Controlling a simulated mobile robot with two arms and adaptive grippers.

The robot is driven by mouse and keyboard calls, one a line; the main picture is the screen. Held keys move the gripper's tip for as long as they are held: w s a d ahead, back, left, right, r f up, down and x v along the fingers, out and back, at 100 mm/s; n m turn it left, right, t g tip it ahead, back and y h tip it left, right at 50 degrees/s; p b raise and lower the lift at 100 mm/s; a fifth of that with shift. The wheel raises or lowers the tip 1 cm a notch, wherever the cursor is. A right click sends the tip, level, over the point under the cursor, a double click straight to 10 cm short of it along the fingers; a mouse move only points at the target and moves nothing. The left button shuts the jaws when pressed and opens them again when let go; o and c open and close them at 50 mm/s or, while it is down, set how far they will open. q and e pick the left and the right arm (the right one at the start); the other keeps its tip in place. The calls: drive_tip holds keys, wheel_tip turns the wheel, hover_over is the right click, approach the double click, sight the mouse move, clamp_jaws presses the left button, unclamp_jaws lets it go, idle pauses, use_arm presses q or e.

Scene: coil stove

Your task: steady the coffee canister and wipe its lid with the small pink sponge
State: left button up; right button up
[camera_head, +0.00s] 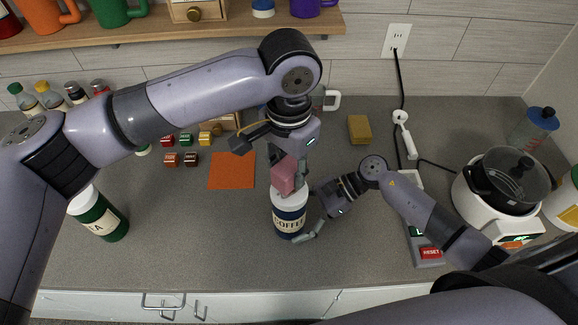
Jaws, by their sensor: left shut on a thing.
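The coffee canister (290,222) stands upright on the counter, dark blue with a "COFFEE" label and a white lid (290,200). My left gripper (288,165) is above it, pointing down and shut on the small pink sponge (283,177). The sponge is at the lid's top and seems to touch it. My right gripper (313,217) is at the canister's right side, with one finger by its lower front right. The other finger is hidden, so I cannot tell whether it grips the canister.
A green canister (100,218) stands at left. An orange mat (232,170), several small blocks (190,159) and a yellow sponge-like block (359,129) lie behind. At right are a cooker with a pot (508,190) and a box with a red "RESET" label (430,253). The front counter is clear.

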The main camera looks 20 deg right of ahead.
drive_tip(key=shift+c, duration=0.6)
drive_tip(key=c, duration=1)
idle(0.4)
